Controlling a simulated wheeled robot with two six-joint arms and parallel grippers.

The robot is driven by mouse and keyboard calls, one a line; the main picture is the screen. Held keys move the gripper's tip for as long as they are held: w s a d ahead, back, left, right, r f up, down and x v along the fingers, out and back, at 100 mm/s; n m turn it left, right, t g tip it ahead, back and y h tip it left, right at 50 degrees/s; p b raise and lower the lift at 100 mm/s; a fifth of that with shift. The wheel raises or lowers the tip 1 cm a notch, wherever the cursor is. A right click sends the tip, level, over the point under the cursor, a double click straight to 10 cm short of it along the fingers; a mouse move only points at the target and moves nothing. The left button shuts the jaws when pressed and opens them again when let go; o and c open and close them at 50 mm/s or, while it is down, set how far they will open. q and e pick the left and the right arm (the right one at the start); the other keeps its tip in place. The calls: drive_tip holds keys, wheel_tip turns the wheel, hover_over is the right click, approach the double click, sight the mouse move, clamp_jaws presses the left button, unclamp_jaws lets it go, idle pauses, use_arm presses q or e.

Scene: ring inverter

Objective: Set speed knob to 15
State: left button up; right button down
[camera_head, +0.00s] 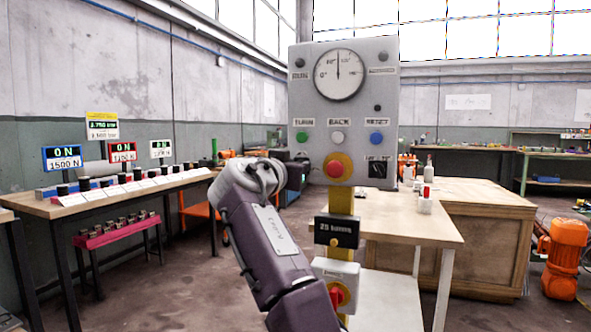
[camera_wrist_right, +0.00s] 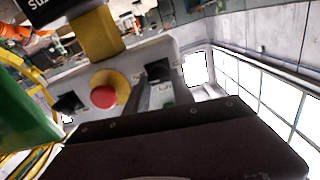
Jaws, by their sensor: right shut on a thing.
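The grey control panel (camera_head: 345,105) stands upright on a yellow post. It carries a round white dial (camera_head: 338,75) with its needle pointing straight up; its small labels are too blurred to read surely. My right gripper (camera_wrist_right: 161,88) is shut on a dark knob (camera_wrist_right: 157,68) beside the red stop button (camera_wrist_right: 103,96). In the head view my right arm reaches up from below to the panel's lower left, and my right gripper (camera_head: 285,165) hides that knob. The knob's setting cannot be read. My left gripper is not in view.
Green (camera_head: 302,137), white (camera_head: 337,137) and blue (camera_head: 376,138) buttons sit above the red stop button (camera_head: 335,168). A black switch (camera_head: 378,169) is at its right. A second red button (camera_head: 337,296) is lower. Tables stand on both sides.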

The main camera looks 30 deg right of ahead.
drive_tip(key=shift+f+m, duration=0.2)
drive_tip(key=shift+m, duration=0.4)
drive_tip(key=c, duration=1.1)
unclamp_jaws()
drive_tip(key=shift+r, duration=0.1)
drive_tip(key=b+v, duration=0.2)
drive_tip(key=v, duration=0.7)
